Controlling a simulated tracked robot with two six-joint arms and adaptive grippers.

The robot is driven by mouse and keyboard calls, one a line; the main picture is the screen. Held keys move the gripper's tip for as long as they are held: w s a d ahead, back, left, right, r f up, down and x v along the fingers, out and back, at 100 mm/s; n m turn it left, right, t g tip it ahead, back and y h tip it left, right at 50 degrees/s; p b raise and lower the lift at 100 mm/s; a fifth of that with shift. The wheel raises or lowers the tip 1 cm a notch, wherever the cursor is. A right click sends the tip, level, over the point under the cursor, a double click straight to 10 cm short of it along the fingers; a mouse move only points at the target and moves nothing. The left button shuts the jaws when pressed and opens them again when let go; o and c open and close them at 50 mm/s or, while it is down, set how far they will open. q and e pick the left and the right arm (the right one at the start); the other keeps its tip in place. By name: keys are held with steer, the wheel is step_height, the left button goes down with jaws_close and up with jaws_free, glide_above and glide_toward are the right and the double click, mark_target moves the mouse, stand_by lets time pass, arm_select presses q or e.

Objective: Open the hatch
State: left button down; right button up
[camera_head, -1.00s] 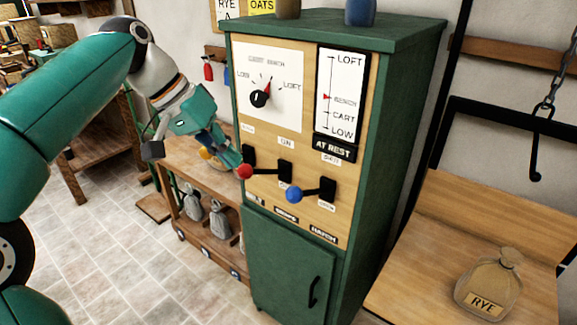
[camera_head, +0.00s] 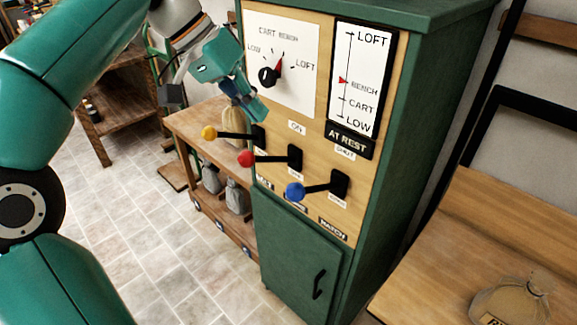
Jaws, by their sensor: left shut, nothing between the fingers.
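The green cabinet (camera_head: 425,120) has a wooden front panel with three levers. They have a yellow knob (camera_head: 209,132), a red knob (camera_head: 246,158) and a blue knob (camera_head: 294,191), and all stick out toward the left. A "HATCH" label (camera_head: 333,229) is at the panel's lower right, below the blue-knobbed lever, and a "SHUT" label (camera_head: 345,154) is above that lever. My left gripper (camera_head: 257,108) is shut and empty, beside the panel's left edge, above the yellow knob and below left of the dial (camera_head: 268,76). My right gripper is out of view.
The gauge (camera_head: 361,80) has its red pointer at "BENCH", above an "AT REST" sign (camera_head: 347,140). A green door (camera_head: 296,250) with a black handle is below. A sack (camera_head: 515,300) lies on the right bench. A wooden bench with grey bags stands behind left.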

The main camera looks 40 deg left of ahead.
arm_select(q)
steer(key=s+f+b+x, duration=0.1)
steer(key=s+b+x, duration=0.1)
steer(key=x, duration=1)
steer(key=shift+s+d+f, duration=0.25)
steer(key=shift+d+f, duration=0.05)
steer(key=shift+d, duration=0.2)
